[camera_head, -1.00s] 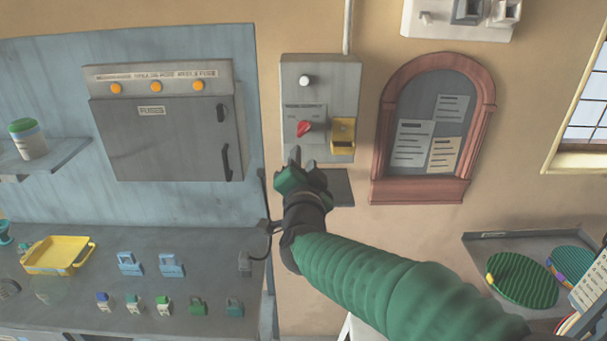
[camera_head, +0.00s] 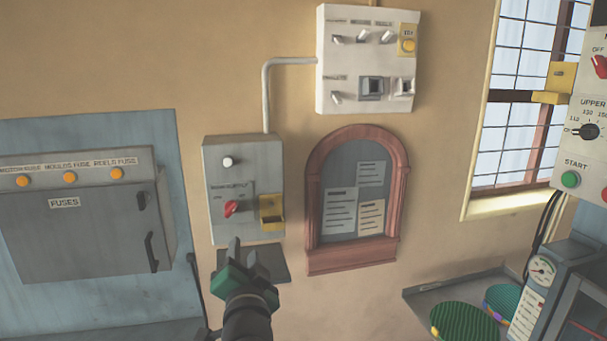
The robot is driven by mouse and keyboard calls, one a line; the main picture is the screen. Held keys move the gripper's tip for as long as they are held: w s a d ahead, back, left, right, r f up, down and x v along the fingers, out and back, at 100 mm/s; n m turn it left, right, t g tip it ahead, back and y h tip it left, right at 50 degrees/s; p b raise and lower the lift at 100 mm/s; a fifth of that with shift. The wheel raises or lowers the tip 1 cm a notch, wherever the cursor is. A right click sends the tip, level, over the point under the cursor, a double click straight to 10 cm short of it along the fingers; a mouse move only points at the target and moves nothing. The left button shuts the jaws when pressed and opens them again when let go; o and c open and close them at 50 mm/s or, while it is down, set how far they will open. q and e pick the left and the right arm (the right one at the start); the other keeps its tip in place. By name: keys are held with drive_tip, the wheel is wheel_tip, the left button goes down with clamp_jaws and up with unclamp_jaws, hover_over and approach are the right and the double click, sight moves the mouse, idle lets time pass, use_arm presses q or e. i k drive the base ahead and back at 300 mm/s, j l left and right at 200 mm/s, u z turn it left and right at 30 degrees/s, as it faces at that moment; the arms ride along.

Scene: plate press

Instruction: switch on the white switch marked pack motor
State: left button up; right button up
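A white switch panel (camera_head: 345,85) is on the wall at the top, now fully in view. It carries several small toggle switches, two socket-like fittings and a yellow piece at its right. Its labels are too small to read, so I cannot tell which switch is marked pack motor. My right gripper (camera_head: 229,248) is well below and left of this panel, at the lower edge of a grey wall box (camera_head: 244,160). Its fingers point up, look slightly apart and hold nothing visible. My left gripper is not in view.
The grey box has a red knob (camera_head: 232,207), a white button and a yellow bracket (camera_head: 271,210). An arched notice board (camera_head: 313,220) hangs right of it. A grey fuse cabinet (camera_head: 80,235) is at left. A control panel with a gauge (camera_head: 542,268) stands at right.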

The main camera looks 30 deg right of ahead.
sight(336, 39)
drive_tip(key=z, duration=1.25)
